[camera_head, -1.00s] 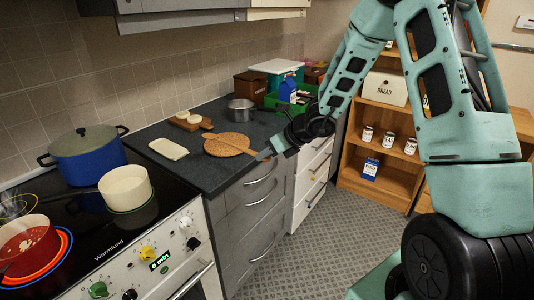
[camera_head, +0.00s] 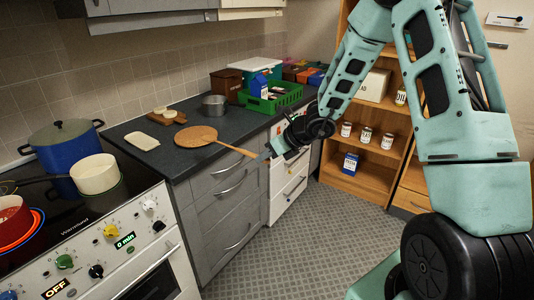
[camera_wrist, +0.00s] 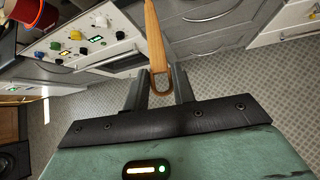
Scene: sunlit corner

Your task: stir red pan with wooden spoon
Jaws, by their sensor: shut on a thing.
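The red pan (camera_head: 12,218) sits on a red-glowing burner (camera_head: 30,232) at the left edge of the head view, partly cut off. My gripper (camera_head: 268,153) is in front of the counter's right part, well to the right of the pan. It is shut on the wooden spoon (camera_head: 238,150), whose handle points left towards a round wooden board (camera_head: 195,135). In the wrist view the spoon's handle (camera_wrist: 155,40) rises from between the jaws (camera_wrist: 160,88), its looped end at the fingers. The spoon's far end is not clear to see.
A cream pot (camera_head: 95,175) and a lidded blue pot (camera_head: 62,150) stand on the stove beside the red pan. A metal pot (camera_head: 214,106) and a green crate (camera_head: 272,100) stand on the counter. The floor (camera_head: 290,240) before the drawers is clear.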

